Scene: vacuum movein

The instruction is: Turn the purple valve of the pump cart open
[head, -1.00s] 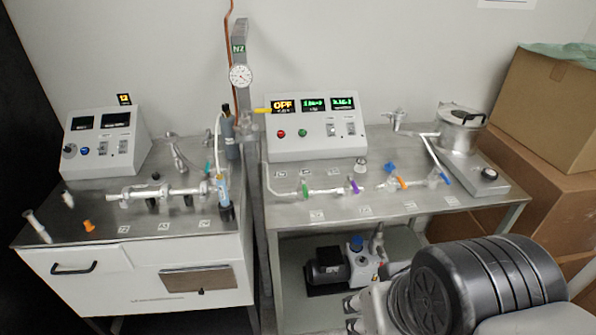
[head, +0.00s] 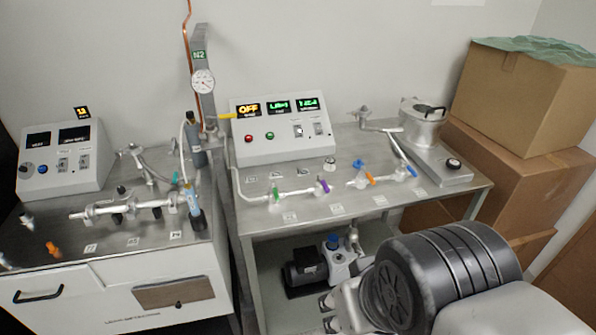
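My arm's dark joint fills the lower right. Small grey parts (head: 328,312) at its left may be my gripper; they are well below the valve and touch nothing on the cart top.
A control box (head: 278,150) reading OFF stands behind the valves. A metal vessel (head: 422,128) stands at the cart's right end. Cardboard boxes (head: 520,95) fill the right side. The cart's front strip is clear.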

